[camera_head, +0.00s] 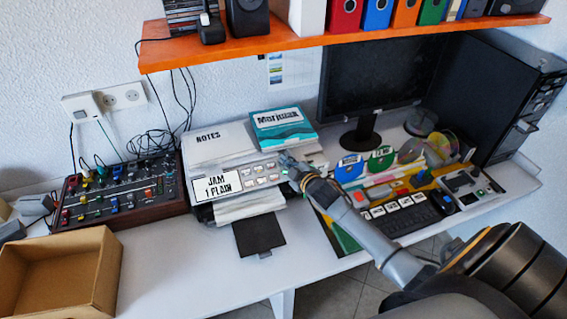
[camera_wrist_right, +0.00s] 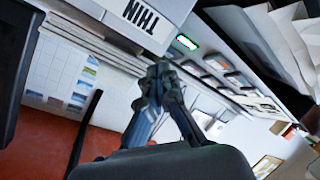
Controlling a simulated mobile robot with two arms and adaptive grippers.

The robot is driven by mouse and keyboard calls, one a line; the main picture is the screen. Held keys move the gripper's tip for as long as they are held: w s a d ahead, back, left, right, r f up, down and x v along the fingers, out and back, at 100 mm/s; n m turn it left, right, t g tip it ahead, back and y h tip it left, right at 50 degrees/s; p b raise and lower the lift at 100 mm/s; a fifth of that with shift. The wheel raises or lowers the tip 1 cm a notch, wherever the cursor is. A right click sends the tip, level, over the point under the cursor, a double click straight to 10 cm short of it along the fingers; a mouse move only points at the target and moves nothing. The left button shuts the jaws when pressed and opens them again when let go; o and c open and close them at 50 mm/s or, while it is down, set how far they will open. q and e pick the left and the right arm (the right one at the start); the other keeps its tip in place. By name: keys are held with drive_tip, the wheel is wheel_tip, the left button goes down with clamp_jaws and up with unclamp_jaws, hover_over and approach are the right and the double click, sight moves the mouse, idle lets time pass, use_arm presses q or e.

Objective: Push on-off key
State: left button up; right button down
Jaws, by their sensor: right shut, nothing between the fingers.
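The printer (camera_head: 236,183) stands on the white desk, with a "JAM 1 PLAIN" label and rows of pale keys on its front panel. A small green-lit key (camera_head: 284,171) is at the panel's right end. A green-lit key also shows in the right wrist view (camera_wrist_right: 186,41), near a "THIN" label. My right gripper (camera_head: 287,163) is shut and empty, its tips close to the panel's right end. In the wrist view its tips (camera_wrist_right: 160,72) are just below the lit key; I cannot tell whether they touch. My left gripper is out of view.
An audio mixer (camera_head: 120,192) and open cardboard box (camera_head: 60,269) are to the left. A monitor (camera_head: 375,72), keyboard (camera_head: 405,214) and discs are to the right. Papers and a teal book (camera_head: 283,125) lie on the printer. An orange shelf (camera_head: 330,38) hangs above.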

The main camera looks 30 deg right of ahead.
drive_tip(key=shift+w+d+f+b, duration=0.1)
drive_tip(key=shift+w+f+b, duration=0.3)
drive_tip(key=shift+f, duration=0.2)
idle(0.6)
drive_tip(key=shift+s+r, duration=0.1)
drive_tip(key=shift+s+r+p, duration=0.4)
drive_tip(key=shift+r+p, duration=0.4)
drive_tip(key=shift+p, duration=0.3)
wheel_tip(320, 180, up, 5)
drive_tip(key=s+p, duration=0.3)
drive_tip(key=p, duration=0.3)
drive_tip(key=shift+a, duration=0.45)
drive_tip(key=shift+w, duration=0.1)
